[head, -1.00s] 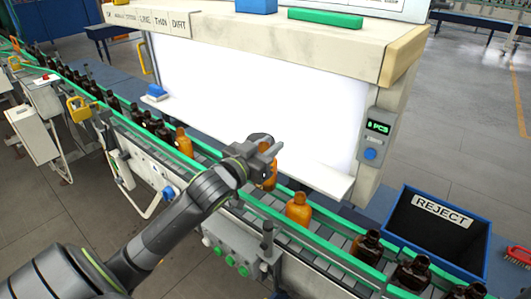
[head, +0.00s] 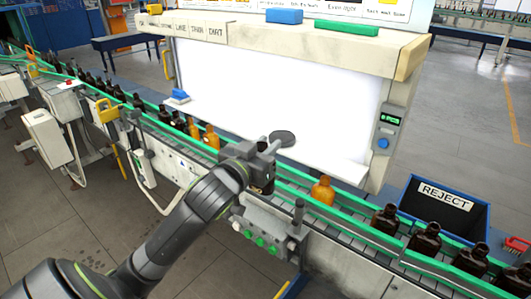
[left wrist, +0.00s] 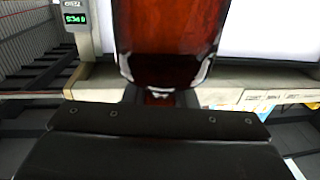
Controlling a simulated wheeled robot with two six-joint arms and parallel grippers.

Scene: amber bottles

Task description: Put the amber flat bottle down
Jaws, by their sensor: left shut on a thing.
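My left gripper (head: 264,158) is over the near side of the conveyor, in front of the light panel. It is shut on the amber flat bottle (left wrist: 172,40), which fills the top middle of the left wrist view, deep red-brown and glossy. In the head view only a dark part of the bottle (head: 263,182) shows below the jaws. I cannot tell whether its base touches the belt. My right gripper is not in view.
The green-railed conveyor (head: 300,200) carries an orange bottle (head: 322,190) to the right, more orange bottles (head: 211,137) to the left, and several dark bottles. A blue reject bin (head: 409,200) stands at the right.

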